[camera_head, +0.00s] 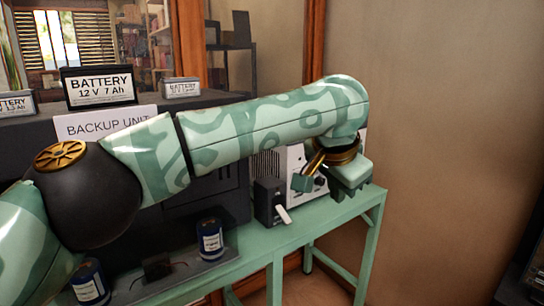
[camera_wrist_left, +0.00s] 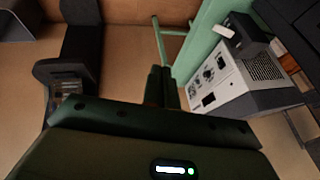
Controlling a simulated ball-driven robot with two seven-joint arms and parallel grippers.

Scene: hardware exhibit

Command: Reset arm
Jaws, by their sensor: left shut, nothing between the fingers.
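My left arm (camera_head: 260,125), pale green with darker green pattern, reaches across the head view from the left and bends down at its far end. My left gripper (camera_head: 303,183) hangs in front of the white instrument panel, over the bench's right end, and partly hides it. In the left wrist view the fingers (camera_wrist_left: 160,84) are together, with nothing between them. My right arm and gripper are in neither view.
A green bench (camera_head: 318,222) holds a white panel with knobs (camera_wrist_left: 222,80), a black box with a white lever (camera_head: 269,200) and blue cylinders (camera_head: 210,239). Batteries (camera_head: 98,86) stand on the dark backup unit (camera_head: 40,133).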

